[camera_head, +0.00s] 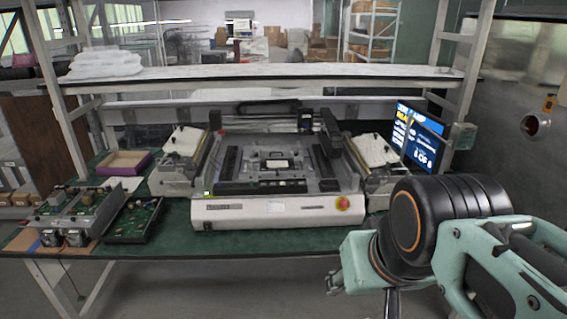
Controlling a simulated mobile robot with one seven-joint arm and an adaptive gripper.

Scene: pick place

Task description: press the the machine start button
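A grey-white machine (277,207) stands on the green bench with its long front panel facing me. A small lit green spot (207,194) is near the left end of the panel's upper edge; it is too small to tell whether it is a button. A red knob on a yellow ring (342,203) is at the panel's right end. No start-button label can be read. My arm, mint green and black, fills the lower right, in front of the bench's right part.
A monitor (418,138) stands right of the machine, behind my arm. Electronic units (75,215) and a dark circuit tray (134,220) lie at left, with a purple-edged box (124,163) behind. A shelf (270,72) crosses above. Space before the panel is clear.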

